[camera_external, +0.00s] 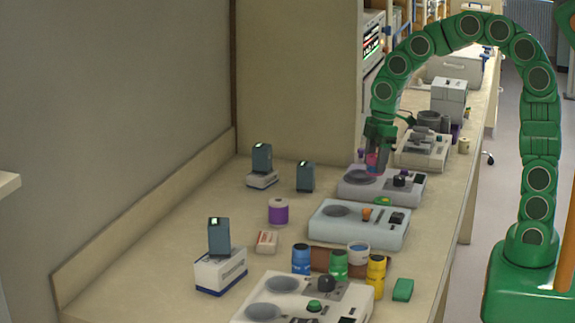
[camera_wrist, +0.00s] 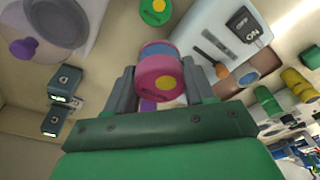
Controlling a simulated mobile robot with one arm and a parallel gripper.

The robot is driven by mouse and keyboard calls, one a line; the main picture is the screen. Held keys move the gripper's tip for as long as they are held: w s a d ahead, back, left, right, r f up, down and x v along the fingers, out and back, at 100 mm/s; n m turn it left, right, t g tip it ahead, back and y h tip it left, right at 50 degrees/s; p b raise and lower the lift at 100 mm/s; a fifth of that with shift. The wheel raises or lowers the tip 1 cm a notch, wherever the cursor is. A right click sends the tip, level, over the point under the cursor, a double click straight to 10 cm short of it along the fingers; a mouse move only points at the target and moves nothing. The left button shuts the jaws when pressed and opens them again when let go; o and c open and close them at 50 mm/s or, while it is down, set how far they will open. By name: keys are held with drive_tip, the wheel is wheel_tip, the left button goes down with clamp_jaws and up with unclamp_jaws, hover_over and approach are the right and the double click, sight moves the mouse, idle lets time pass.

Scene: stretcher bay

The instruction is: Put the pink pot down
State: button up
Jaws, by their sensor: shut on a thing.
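The pink pot (camera_wrist: 158,78) shows in the wrist view between the two grey fingers of my gripper (camera_wrist: 160,86). The pot hangs above or close to the pale device (camera_external: 409,190) with a dark round plate (camera_external: 357,178). Whether the pot touches that device I cannot tell.
A second pale device (camera_external: 360,236) lies nearer. A purple-banded roll (camera_external: 278,211) stands left of it. Blue (camera_external: 301,260), green (camera_external: 338,264) and yellow (camera_external: 376,274) pots stand in front. Bare counter (camera_external: 150,250) lies at the left.

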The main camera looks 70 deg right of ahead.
drive_tip(key=w+f, duration=0.3)
drive_tip(key=w, duration=0.4)
drive_tip(key=w+f, duration=0.3)
drive_tip(key=w, duration=0.5)
drive_tip(key=w+a+f, duration=0.1)
drive_tip(key=w+f, duration=0.2)
drive_tip(key=w, duration=0.5)
drive_tip(key=shift+f, duration=0.15)
drive_tip(key=shift+w+f, duration=0.35)
drive_tip(key=shift+f, duration=1.65)
drive_tip(key=shift+f, duration=0.1)
drive_tip(key=o, duration=1)
drive_tip(key=shift+o, duration=0.2)
